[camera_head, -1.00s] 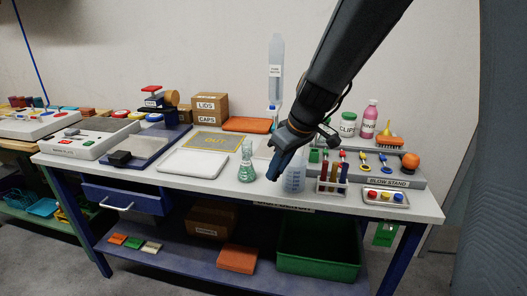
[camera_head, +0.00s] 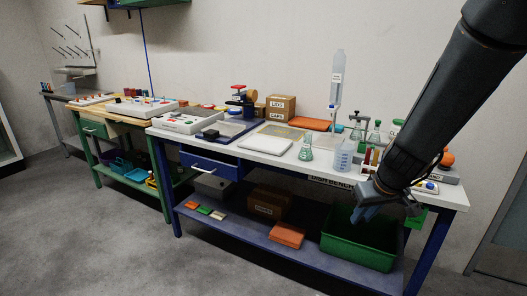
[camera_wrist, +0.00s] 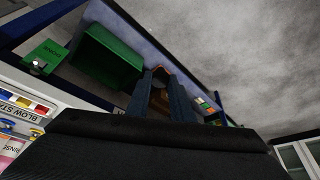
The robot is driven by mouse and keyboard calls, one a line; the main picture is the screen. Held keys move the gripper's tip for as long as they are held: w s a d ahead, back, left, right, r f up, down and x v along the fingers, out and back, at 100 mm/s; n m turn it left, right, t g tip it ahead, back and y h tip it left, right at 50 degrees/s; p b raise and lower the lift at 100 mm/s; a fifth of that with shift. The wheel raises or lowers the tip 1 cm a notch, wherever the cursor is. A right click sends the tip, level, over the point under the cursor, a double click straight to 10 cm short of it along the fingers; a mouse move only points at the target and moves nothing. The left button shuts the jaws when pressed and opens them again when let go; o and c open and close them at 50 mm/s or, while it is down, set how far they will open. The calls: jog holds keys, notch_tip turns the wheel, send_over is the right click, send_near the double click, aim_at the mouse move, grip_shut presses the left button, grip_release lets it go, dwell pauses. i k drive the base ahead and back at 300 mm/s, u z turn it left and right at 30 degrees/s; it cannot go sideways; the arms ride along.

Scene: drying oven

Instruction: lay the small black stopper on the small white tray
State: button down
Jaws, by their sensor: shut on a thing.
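My gripper (camera_head: 366,214) is in front of the right part of the blue-legged bench, below its top edge and before the green bin. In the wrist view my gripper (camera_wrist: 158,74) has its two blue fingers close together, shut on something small. The held thing is hidden between the fingers; I take it to be the small black stopper but cannot make it out. A flat white tray (camera_head: 271,145) lies bare on the middle of the bench top. A smaller pale tray (camera_head: 428,187) with coloured round pieces is at the right end, partly behind my arm.
A green flask (camera_head: 306,150), a beaker (camera_head: 343,156) and a tube rack stand along the bench front. A black block (camera_head: 210,134) sits on the blue-framed plate. The green bin (camera_head: 352,245) is on the lower shelf. The floor before the bench is clear.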

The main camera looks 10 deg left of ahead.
aim_at(254, 142)
jog(key=u, duration=1.45)
jog(key=i, duration=1.2)
jog(key=z, duration=0.35)
